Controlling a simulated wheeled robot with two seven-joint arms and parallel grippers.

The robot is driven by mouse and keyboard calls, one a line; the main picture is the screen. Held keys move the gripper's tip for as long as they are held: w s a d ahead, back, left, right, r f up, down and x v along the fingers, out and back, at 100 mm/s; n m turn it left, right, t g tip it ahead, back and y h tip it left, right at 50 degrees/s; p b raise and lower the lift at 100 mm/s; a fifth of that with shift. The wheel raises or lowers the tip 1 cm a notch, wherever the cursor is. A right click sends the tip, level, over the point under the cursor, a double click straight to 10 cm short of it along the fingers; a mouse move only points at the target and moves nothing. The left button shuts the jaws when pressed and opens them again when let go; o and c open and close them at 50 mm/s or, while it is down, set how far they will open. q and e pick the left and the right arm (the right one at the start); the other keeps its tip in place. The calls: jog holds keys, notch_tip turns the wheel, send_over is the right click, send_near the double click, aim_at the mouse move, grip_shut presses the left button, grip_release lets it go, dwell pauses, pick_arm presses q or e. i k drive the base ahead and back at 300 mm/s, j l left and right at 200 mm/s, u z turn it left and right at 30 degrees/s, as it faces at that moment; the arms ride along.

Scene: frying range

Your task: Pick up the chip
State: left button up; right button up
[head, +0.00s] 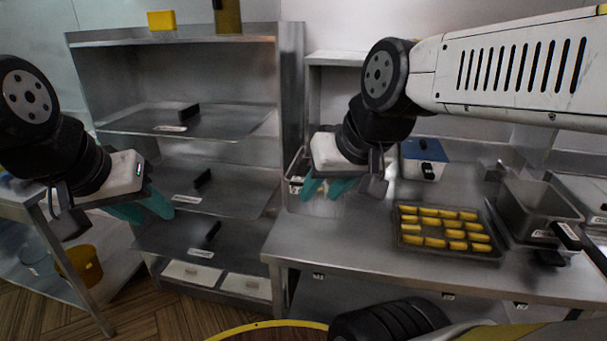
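The chips are yellow pieces (433,223) laid in rows in a dark metal tray (447,256) on the steel counter. My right gripper (323,192) has teal fingers and hangs above the counter's left part, to the left of the tray and apart from it. Its fingertips look spread with nothing between them. My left gripper (150,211), also with teal fingers, is at the left in front of the shelf rack, far from the chips. Its fingers overlap from this angle, so its opening is unclear. I see no chip at either gripper.
A deep steel container (540,215) with a black handle stands right of the tray. A blue-lidded box (422,160) is behind the tray. The steel counter (335,240) is clear left of the tray. A shelf rack (205,150) stands at left, with a yellow bucket (82,266) lower left.

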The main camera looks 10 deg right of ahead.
aim_at(410, 229)
jog(key=z, duration=0.4)
jog(key=i+l+z, duration=0.1)
jog(key=l+z, duration=0.15)
jog(key=z, duration=0.25)
jog(key=i+l+z, duration=0.2)
jog(key=z, duration=0.25)
jog(key=i+l+z, duration=0.15)
jog(key=z, duration=0.35)
